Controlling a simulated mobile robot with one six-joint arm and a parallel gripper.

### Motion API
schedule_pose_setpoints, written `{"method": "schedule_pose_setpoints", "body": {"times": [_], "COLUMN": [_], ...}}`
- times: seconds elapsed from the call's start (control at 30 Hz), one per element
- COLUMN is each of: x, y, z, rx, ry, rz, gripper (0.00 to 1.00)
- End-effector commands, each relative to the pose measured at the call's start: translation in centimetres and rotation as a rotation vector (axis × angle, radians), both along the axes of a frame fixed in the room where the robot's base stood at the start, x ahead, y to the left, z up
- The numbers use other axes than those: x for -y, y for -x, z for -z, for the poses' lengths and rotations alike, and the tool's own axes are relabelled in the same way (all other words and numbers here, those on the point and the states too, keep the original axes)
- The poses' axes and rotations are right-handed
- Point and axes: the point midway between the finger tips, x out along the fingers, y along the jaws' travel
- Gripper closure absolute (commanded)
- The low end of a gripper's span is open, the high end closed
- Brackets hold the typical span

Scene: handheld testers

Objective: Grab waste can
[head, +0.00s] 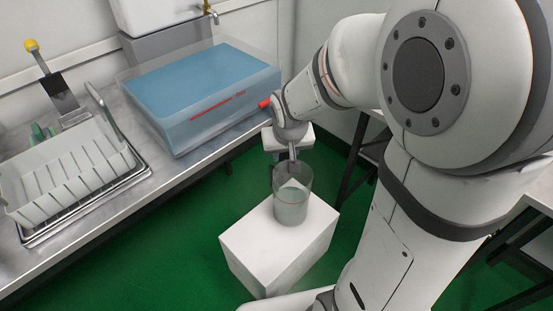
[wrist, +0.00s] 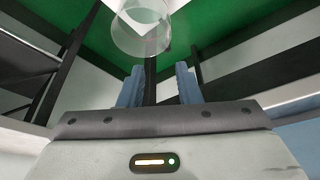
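The waste can looks like a clear, see-through cylinder (head: 292,209) standing upright on a white box (head: 262,240). In the wrist view the can (wrist: 124,32) shows at the top, just beyond the fingertips and slightly left of centre. My gripper (head: 291,165) is at the can's upper rim in the head view, coming from above and behind. In the wrist view its two blue fingers stand apart with a gap between them and no can wall seen clamped. Whether a fingertip touches the rim cannot be told.
A steel counter (head: 95,235) on the left holds a white dish rack (head: 70,170) and a clear tub with a blue top (head: 205,85). Dark table legs stand behind and right of the can. Green floor (head: 190,250) is open around the box.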

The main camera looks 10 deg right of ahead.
Motion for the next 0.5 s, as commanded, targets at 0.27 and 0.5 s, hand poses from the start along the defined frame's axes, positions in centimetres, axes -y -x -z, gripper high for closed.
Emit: {"method": "schedule_pose_setpoints", "body": {"times": [0.27, 0.5], "x": [-1.7, -2.2], "y": [-3.6, -4.7], "z": [9.9, 12.3], "rx": [0.031, 0.041], "ry": [-0.015, -0.021], "rz": [-0.012, -0.013], "gripper": [0.69, 0.69]}}
